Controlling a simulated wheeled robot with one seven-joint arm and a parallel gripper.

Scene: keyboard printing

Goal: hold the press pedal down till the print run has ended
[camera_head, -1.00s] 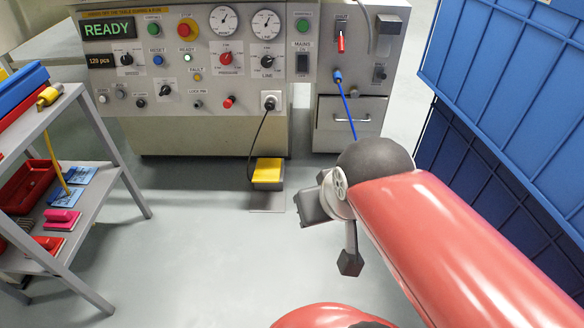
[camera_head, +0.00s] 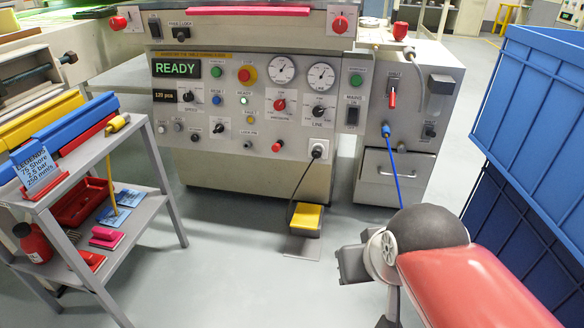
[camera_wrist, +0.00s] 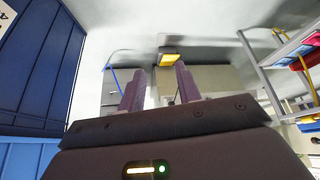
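The yellow press pedal (camera_head: 306,218) sits on the floor in front of the machine, on a grey plate. A black cord runs down to it from a plug on the panel. Nothing touches the pedal. It also shows in the wrist view (camera_wrist: 169,59), which is upside down, just beyond my fingers. My gripper (camera_wrist: 158,78) is open and empty, with its two fingers apart. In the head view my arm reaches in at lower right, to the right of the pedal and apart from it.
A grey shelf cart (camera_head: 150,205) with bottles, trays and pads stands at left. Blue crates (camera_head: 530,110) are stacked at right. A drawer cabinet (camera_head: 392,180) stands right of the panel. The floor before the pedal is clear.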

